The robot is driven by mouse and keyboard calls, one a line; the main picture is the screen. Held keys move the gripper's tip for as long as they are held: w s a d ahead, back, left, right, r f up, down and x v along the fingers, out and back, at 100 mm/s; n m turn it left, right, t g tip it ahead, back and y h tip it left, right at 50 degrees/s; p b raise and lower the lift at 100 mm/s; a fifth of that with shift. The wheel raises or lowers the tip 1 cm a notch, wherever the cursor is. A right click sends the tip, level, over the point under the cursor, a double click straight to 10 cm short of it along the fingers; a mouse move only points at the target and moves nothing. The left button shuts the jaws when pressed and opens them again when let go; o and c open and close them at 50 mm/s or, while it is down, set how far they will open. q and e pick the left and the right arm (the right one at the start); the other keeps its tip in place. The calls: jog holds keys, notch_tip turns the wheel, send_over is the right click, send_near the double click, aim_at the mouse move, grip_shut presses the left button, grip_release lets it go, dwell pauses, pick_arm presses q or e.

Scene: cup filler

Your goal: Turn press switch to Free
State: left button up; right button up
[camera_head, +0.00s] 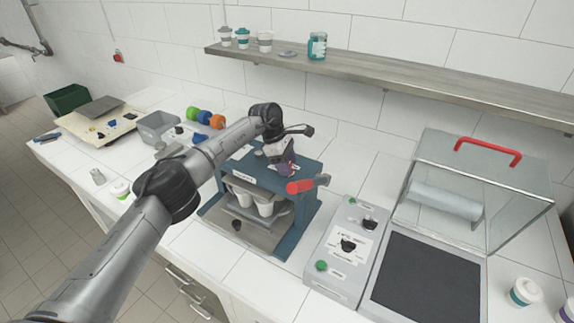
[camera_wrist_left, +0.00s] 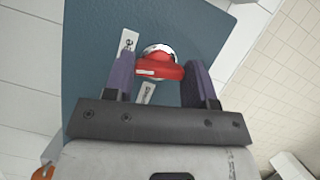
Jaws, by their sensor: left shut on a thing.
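The press switch is a red knob (camera_wrist_left: 160,71) on a round light base on the blue top of the press machine (camera_wrist_left: 92,60). Two white labels sit beside it, one at the upper left (camera_wrist_left: 128,42) and one below (camera_wrist_left: 149,93); their words are too small to read surely. My left gripper (camera_wrist_left: 161,80) is shut on the red knob, a purple finger on each side. In the head view, my left gripper (camera_head: 284,168) is down at the top of the blue press machine (camera_head: 307,172), and hides the knob there.
A red-handled lever (camera_head: 300,186) sticks out at the press's front right. White cups (camera_head: 265,208) stand inside the press. A grey control box (camera_head: 340,245) and a clear-lidded sealer (camera_head: 425,270) stand to the right. A shelf (camera_head: 390,77) runs above, behind.

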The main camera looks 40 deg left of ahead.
pick_arm(q)
jog(key=shift+w+m+g+b, duration=0.1)
jog(key=shift+m+g+b, duration=0.3)
jog(key=shift+m, duration=0.7)
pick_arm(e)
jog(key=shift+a+f, duration=0.15)
jog(key=shift+f, duration=0.35)
pick_arm(q)
jog(key=o, duration=0.9)
jog(key=shift+o, duration=0.2)
